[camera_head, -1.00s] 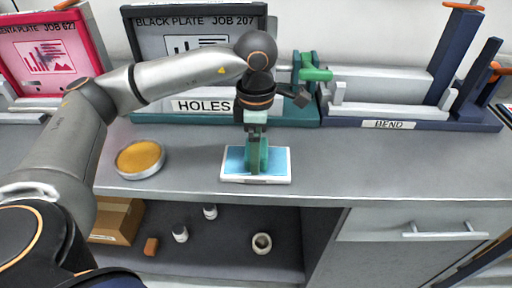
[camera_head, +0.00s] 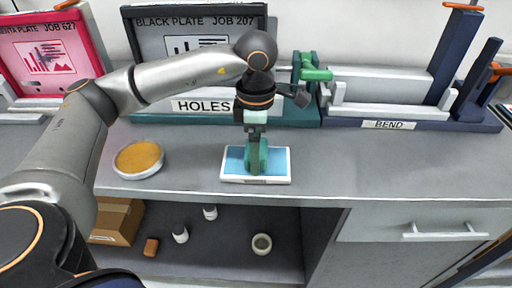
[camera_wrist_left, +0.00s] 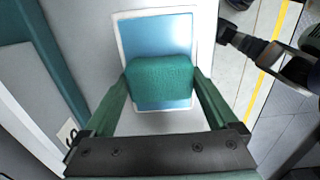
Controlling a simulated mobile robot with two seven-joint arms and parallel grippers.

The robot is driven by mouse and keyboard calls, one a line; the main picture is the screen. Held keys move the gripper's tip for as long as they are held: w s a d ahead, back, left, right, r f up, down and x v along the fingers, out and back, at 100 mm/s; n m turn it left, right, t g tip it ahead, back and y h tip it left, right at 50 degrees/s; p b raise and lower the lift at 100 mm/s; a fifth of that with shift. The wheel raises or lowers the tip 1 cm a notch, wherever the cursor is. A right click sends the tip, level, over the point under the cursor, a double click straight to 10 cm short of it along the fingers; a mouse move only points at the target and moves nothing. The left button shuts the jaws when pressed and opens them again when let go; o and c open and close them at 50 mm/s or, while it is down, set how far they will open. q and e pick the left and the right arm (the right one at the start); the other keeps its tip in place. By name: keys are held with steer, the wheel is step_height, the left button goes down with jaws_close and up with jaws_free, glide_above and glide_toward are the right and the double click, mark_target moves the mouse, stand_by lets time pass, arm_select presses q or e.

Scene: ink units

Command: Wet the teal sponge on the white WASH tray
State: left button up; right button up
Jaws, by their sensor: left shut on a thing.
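The white tray (camera_head: 286,178) with a blue inner surface lies on the grey bench, near its front edge. My left gripper (camera_head: 257,166) points down over the middle of this tray. In the left wrist view the teal sponge (camera_wrist_left: 160,82) sits between the two green fingers, and the gripper is shut on it. Behind it the blue tray floor and white rim (camera_wrist_left: 116,40) show. The sponge is low over or on the blue surface; I cannot tell whether it touches. The lettering on the tray's front is too small to read. My right gripper is not in view.
A round dish with an orange-yellow pad (camera_head: 138,158) lies left of the tray. Behind stand the HOLES station (camera_head: 205,106) and the BEND station (camera_head: 390,124). An open shelf below holds a cardboard box (camera_head: 116,220) and small items. The bench right of the tray is clear.

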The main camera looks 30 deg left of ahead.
arm_select(q)
steer(key=shift+r+p, duration=2.3)
steer(key=shift+r, duration=1.15)
